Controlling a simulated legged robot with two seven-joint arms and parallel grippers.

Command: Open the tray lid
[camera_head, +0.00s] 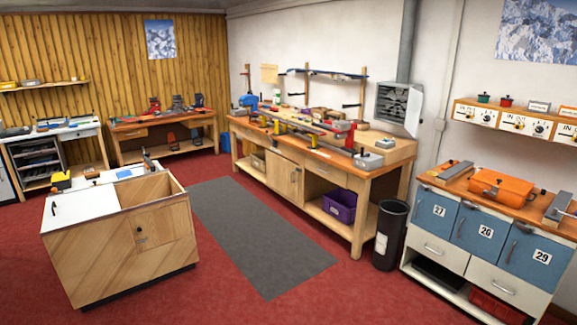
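No thing in view is clearly marked as the tray lid. A white panel (82,207) with a small dark handle at its left lies flat on top of the wooden cabinet (120,248) at the front left. An orange case (501,187) with a handle on top sits shut on the right bench. I cannot tell whether either is the tray lid. Neither of my grippers is in view.
A long workbench (395,160) with tools stands along the back wall. A purple crate (340,206) is on its lower shelf. A black bin (390,236) stands beside it.

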